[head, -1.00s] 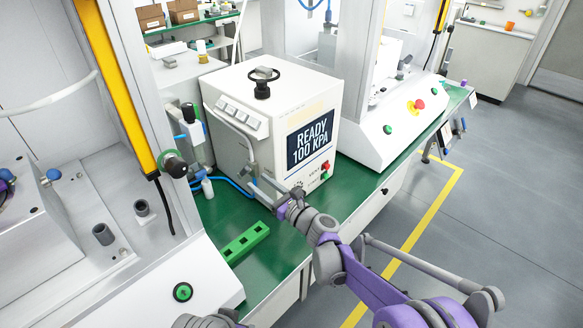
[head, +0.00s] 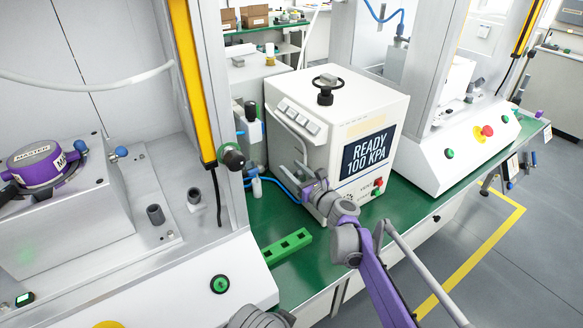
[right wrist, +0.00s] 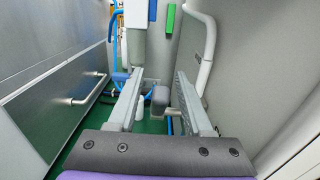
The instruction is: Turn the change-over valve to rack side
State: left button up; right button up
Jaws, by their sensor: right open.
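The white test unit (head: 335,130) stands on the green bench and its screen reads READY 100 KPA. My right gripper (head: 298,172) is at the unit's left front corner, low beside its side wall. In the right wrist view my right gripper (right wrist: 159,80) is open, with one finger on each side of a small grey knob or lever (right wrist: 160,97) on a silver stem. It looks like the change-over valve, but no side marking is readable. I cannot tell whether the fingers touch it.
A curved pale handle (right wrist: 208,50) runs along the unit's wall, close to the right finger. Blue tubing (head: 285,188) lies left of the unit. A green block with holes (head: 285,248) lies on the bench in front. White press stations stand on both sides.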

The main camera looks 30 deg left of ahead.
jog(key=shift+w+a, duration=0.2)
jog(key=shift+a, duration=0.4)
grip_shut()
